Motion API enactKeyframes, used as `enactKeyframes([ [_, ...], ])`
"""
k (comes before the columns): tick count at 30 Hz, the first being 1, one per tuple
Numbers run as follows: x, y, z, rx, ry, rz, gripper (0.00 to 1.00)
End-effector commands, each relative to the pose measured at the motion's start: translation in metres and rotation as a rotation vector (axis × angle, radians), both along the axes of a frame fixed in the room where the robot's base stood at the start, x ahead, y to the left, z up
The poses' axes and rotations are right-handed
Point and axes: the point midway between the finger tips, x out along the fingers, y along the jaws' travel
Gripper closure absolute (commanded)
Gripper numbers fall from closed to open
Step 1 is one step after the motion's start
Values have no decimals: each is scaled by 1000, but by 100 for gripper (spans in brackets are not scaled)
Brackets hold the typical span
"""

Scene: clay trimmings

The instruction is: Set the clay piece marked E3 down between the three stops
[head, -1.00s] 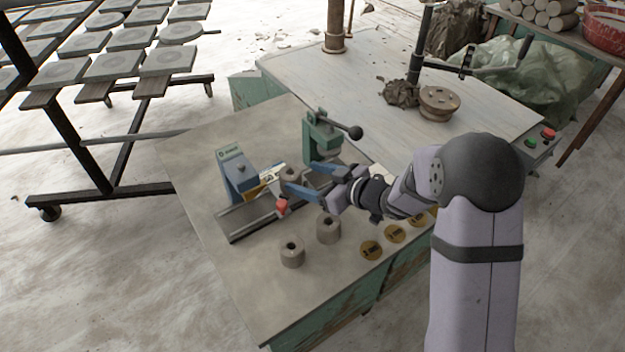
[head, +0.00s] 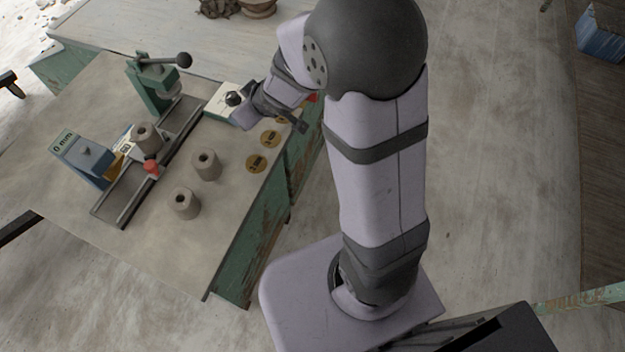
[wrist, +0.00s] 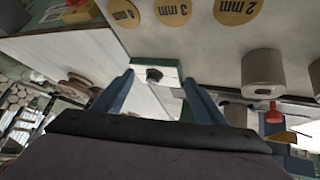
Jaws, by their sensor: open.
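Three grey clay cylinders with holes in their tops stand on the bench. One clay cylinder (head: 146,140) is at the rail fixture (head: 118,209), by the blue block reading 0 mm (head: 84,157) and a red knob (head: 151,167). Two more, a middle one (head: 206,166) and a front one (head: 184,204), stand on bare bench. No E3 mark is legible, and the three stops cannot be told apart. My gripper (wrist: 158,77) is open and empty, away from the clay.
A white and green box with a black knob (head: 226,100) is close by my gripper and appears between its fingers in the wrist view (wrist: 156,76). A green lever press (head: 150,88) stands at the rail's far end. Yellow mm discs (head: 257,163) line the bench's right edge.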

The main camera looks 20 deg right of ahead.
Motion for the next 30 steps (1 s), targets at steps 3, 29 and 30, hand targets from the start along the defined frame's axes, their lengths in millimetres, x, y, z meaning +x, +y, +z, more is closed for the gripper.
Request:
enactKeyframes([
  [3, -56, -50, -6, -63, 174, -188, 35],
  [29, -247, -66, -15, 0, 743, -459, 35],
  [30, -247, -66, -12, -1, 743, -459, 35],
])
